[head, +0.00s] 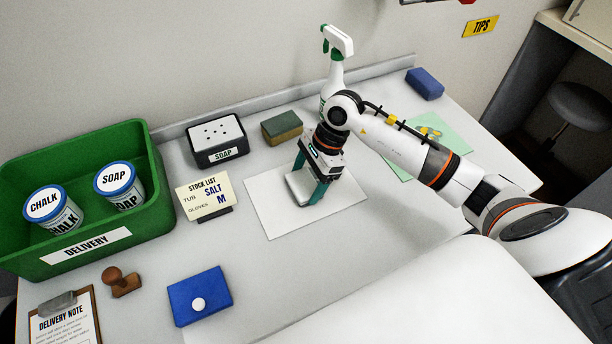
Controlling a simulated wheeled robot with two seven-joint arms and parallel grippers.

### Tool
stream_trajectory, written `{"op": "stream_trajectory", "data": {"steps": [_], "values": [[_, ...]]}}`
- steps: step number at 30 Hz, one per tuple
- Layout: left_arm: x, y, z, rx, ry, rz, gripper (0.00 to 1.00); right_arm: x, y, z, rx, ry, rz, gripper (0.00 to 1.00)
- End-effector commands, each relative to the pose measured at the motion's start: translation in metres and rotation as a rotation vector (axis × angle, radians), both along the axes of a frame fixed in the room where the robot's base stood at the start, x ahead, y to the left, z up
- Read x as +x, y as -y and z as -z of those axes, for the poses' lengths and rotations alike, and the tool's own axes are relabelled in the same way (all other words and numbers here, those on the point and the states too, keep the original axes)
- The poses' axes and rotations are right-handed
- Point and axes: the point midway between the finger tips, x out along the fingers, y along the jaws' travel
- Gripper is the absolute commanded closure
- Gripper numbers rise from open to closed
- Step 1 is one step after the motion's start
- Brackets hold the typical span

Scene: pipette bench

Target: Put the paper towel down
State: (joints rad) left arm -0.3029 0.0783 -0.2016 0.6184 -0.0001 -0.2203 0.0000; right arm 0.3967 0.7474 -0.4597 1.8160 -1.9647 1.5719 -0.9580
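The paper towel (298,187) looks like a small folded white pad in the middle of the bench, low over a flat white sheet (264,208). My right gripper (309,182) points down with its teal fingers on two sides of the pad and looks shut on it. The far fingertip is partly hidden behind the pad. I cannot tell whether the pad touches the sheet. My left gripper is out of view.
A green delivery bin (158,208) with two tubs stands left. A soap box (216,140), sponge (282,127), spray bottle (335,70) and stock list card (203,198) surround the sheet. A blue pad (190,290) with a white knob lies in front.

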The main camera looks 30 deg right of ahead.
Motion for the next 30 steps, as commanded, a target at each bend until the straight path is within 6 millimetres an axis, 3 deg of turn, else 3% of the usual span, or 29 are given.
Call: {"op": "stream_trajectory", "data": {"steps": [1,4,17,30], "values": [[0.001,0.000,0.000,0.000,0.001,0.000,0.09,0.000,0.000,0.000,0.000,0.000,0.000,0.17],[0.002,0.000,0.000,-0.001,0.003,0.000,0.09,0.000,0.000,0.000,0.000,0.000,0.000,0.02],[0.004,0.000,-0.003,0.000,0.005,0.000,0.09,0.001,0.003,-0.009,-0.002,0.003,0.001,0.02],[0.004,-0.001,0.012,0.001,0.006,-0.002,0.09,-0.001,0.038,-0.092,-0.003,0.004,0.002,0.02]]}}
